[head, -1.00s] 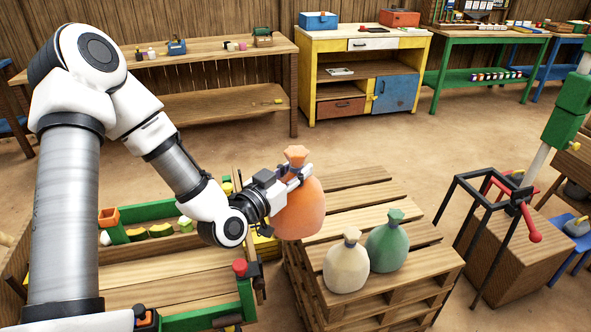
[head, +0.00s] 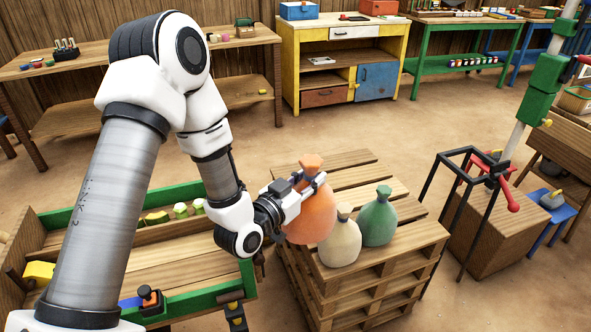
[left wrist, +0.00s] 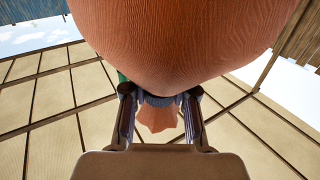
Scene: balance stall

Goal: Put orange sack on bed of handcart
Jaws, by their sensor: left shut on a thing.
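The orange sack (head: 309,218) hangs upright from my left gripper (head: 311,187), which is shut on its tied neck. It appears over the left part of the wooden pallet stack (head: 372,274), close beside the cream sack (head: 340,245). I cannot tell whether its base touches the slats. In the left wrist view the orange sack (left wrist: 180,40) fills the top, with its neck between my left gripper's fingers (left wrist: 160,103). A wooden bed with green rails, which looks like the handcart (head: 165,268), stands at the left, partly hidden by my arm. My right gripper is out of view.
A green sack (head: 378,218) stands on the pallets beside the cream one. A dark metal frame with red handles (head: 510,195) and a wooden box (head: 490,235) are at the right. Small blocks lie along the cart's far side. Workbenches line the back, with clear floor before them.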

